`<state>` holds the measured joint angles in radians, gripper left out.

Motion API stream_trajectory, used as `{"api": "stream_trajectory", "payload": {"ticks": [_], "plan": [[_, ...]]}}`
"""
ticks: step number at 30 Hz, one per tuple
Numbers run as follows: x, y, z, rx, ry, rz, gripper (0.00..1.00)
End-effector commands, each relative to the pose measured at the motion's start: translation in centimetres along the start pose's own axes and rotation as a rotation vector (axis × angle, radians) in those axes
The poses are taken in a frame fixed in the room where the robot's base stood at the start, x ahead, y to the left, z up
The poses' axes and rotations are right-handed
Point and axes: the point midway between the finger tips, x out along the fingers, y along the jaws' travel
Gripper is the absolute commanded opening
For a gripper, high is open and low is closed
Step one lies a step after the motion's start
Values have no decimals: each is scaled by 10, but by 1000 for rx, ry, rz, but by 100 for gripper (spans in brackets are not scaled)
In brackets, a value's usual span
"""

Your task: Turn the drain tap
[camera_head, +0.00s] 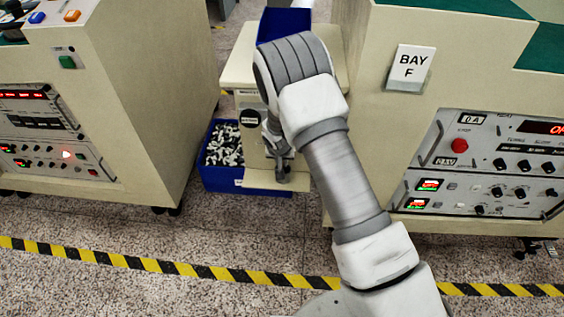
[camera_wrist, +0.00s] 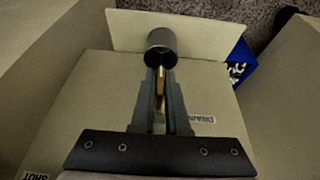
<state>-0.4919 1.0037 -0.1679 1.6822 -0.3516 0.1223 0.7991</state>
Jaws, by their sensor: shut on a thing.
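The drain tap's brass-coloured handle (camera_wrist: 159,92) shows as a narrow strip between the fingers of my gripper (camera_wrist: 160,80) in the wrist view. The fingers are shut on it, and they hide most of it. A dark round spout (camera_wrist: 161,40) shows just beyond the fingertips. A label reading DRAIN (camera_wrist: 202,119), partly covered by a finger, is on the cream cabinet front, and a SHUT label (camera_wrist: 35,175) shows at the lower left. In the head view my gripper (camera_head: 272,140) is at the front of the cream cabinet (camera_head: 238,75), partly hidden by my arm.
A blue bin (camera_head: 225,178) of small dark and pale parts stands on the floor left of the cabinet. Large machines flank it: one with controls at left (camera_head: 150,90), one marked BAY F (camera_head: 410,66) at right. A yellow-black stripe (camera_head: 150,264) crosses the clear floor.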

Motion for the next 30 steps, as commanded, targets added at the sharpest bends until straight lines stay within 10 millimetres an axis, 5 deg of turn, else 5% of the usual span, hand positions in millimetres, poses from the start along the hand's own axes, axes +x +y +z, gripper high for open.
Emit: {"api": "stream_trajectory", "payload": {"ticks": [5, 6, 10, 22, 30], "plan": [[0, 0, -2, 0, 4, -2, 0], [0, 0, -2, 0, 4, -2, 20], [0, 0, -2, 0, 3, -1, 42], [-9, 0, -2, 0, 2, -1, 42], [-66, -1, -3, -1, 4, -3, 42]]}}
